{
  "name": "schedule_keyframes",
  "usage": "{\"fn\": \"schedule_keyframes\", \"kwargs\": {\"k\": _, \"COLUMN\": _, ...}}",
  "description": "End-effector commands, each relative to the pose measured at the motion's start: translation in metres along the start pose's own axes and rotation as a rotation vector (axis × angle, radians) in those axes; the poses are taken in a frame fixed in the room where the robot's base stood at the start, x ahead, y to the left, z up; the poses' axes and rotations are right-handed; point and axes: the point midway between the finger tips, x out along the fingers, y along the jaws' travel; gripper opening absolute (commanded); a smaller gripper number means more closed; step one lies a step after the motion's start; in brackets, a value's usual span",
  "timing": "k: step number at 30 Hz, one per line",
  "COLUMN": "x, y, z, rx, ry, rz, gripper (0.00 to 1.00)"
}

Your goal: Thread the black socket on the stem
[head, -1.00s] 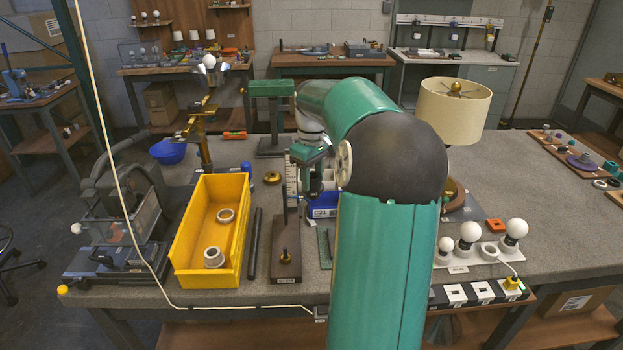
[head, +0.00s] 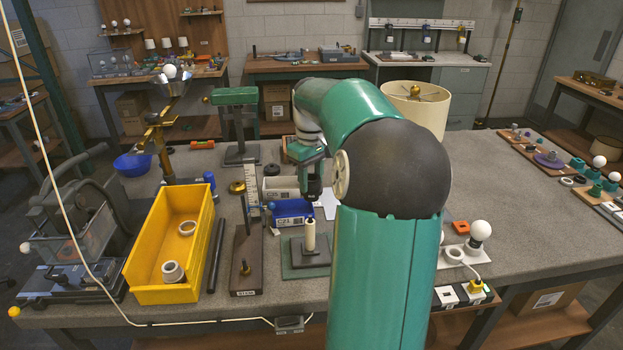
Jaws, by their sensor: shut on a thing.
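My gripper (head: 313,172) hangs down from my green arm above the middle of the bench, small and partly hidden. It is shut on a small dark piece (head: 314,188), which looks like the black socket; its outline blends with the fingers. A cream upright post (head: 310,236) stands on a dark green square base (head: 303,260), nearer to the camera and apart from the gripper. A wooden block (head: 247,272) with a short brass piece (head: 245,267) and a label stands left of it. I cannot tell for sure which of these is the stem.
A yellow bin (head: 170,245) with pale rings stands left, with a black rod (head: 216,255) beside it. A blue bin (head: 292,210) and an upright ruler (head: 252,190) are close to the gripper. A shaded lamp (head: 415,105) stands behind my arm.

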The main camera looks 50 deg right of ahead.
Motion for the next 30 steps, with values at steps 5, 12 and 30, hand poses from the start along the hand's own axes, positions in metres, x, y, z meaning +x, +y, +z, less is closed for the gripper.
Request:
{"fn": "schedule_keyframes", "kwargs": {"k": 5, "x": 0.004, "y": -0.003, "z": -0.002, "rx": -0.002, "ry": 0.001, "rz": 0.001, "gripper": 0.14}}
{"fn": "schedule_keyframes", "kwargs": {"k": 12, "x": 0.024, "y": -0.004, "z": -0.002, "rx": -0.003, "ry": 0.0, "rz": 0.0, "gripper": 0.14}}
{"fn": "schedule_keyframes", "kwargs": {"k": 30, "x": 0.049, "y": 0.0, "z": 0.0, "rx": 0.0, "ry": 0.001, "rz": 0.001, "gripper": 0.14}}
